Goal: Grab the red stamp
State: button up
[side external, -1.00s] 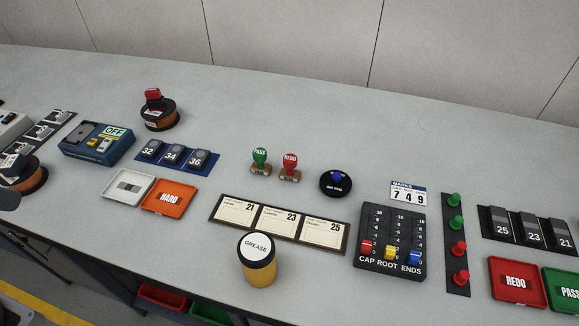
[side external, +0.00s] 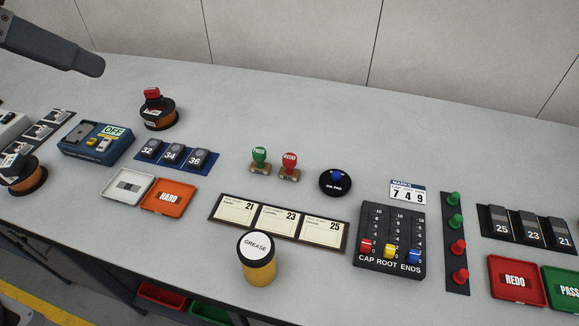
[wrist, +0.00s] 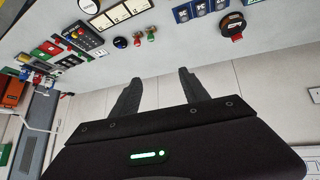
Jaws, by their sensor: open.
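The red stamp (side external: 289,161), labelled REDO, stands upright on a small brown base on the grey bench. The green PASS stamp (side external: 259,157) stands just left of it, close beside it. In the wrist view the red stamp (wrist: 152,35) and the green stamp (wrist: 138,40) show small, well beyond the fingers. My gripper (wrist: 158,80) is open and empty, high and away from both stamps. In the side view only a dark part of my arm shows at the upper left; the fingers are out of that picture.
A round black ink pad (side external: 335,184) lies right of the red stamp. A card holder (side external: 214,213) and a grease jar (side external: 258,270) stand in front. A blue strip of numbered blocks (side external: 216,166) and a wire spool (side external: 158,117) are left. The bench behind the stamps is clear.

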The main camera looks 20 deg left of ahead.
jog(key=w+d+m+t+h, duration=0.1)
jog(key=w+d, duration=0.7)
jog(key=w, duration=0.3)
jog(key=m+t, duration=0.1)
jog(key=t, duration=0.2)
send_over(294, 158)
jog(key=s+a, duration=0.2)
jog(key=s, duration=0.1)
notch_tip(294, 158, down, 4)
jog(key=shift+h, duration=0.4)
jog(key=f, duration=2.6)
jog(key=shift+s+a+f, duration=0.15)
jog(key=shift+a+f, duration=0.1)
jog(key=shift+f, duration=0.1)
jog(key=x, duration=0.6)
jog(key=shift+f, duration=0.45)
jog(key=shift+w+d+f, duration=0.2)
jog(key=shift+w+d, duration=0.05)
jog(key=shift+w, duration=0.2)
grip_shut()
